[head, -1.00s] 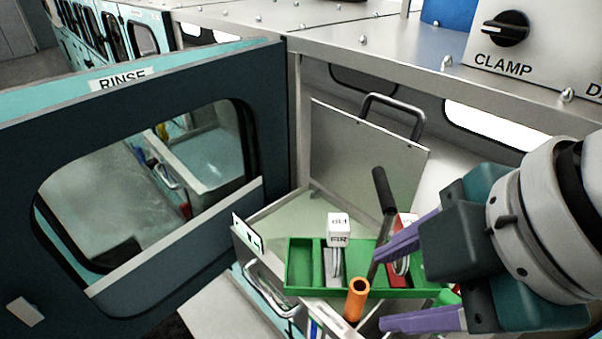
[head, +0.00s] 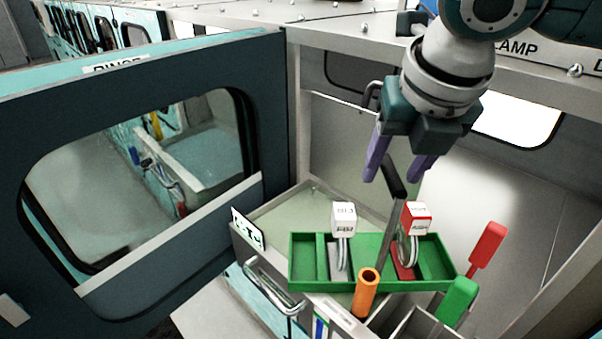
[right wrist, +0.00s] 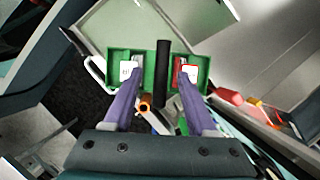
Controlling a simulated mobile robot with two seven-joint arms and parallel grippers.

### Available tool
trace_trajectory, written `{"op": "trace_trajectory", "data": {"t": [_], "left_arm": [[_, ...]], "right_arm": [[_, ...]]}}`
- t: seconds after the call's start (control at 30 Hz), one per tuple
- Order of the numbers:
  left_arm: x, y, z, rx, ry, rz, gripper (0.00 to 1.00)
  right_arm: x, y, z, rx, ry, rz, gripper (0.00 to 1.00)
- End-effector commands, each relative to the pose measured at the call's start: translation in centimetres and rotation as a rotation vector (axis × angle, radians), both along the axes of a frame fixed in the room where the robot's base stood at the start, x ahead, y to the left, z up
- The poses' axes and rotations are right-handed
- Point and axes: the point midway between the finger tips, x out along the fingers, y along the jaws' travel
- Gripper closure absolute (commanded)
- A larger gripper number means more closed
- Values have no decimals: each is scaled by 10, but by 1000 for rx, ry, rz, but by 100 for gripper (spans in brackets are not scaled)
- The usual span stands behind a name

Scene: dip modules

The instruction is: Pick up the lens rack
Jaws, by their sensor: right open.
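The lens rack looks to be the green compartmented tray (head: 312,285) resting on the open drawer. It holds a white-capped lens (head: 343,218) and a red-and-white-capped lens (head: 414,217), both upright. A dark upright handle (head: 391,180) rises near the tray's middle; I cannot tell whether it belongs to it. My right gripper (head: 397,172) is open, pointing down above the tray near the handle's top. In the right wrist view the handle stands between the open fingers (right wrist: 158,72), with the green tray (right wrist: 118,90) beyond. My left gripper is not in view.
An orange tube (head: 365,293) stands in front of the tray. Red (head: 487,245) and green (head: 457,299) handles stand at its right. An open dark door (head: 270,150) with a window closes off the left. A bare grey surface lies right of the tray.

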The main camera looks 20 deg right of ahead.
Motion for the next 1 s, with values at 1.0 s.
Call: {"op": "trace_trajectory", "data": {"t": [1.0], "left_arm": [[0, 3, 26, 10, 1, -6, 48]], "right_arm": [[16, -7, -51, 0, -1, 0, 71]]}}
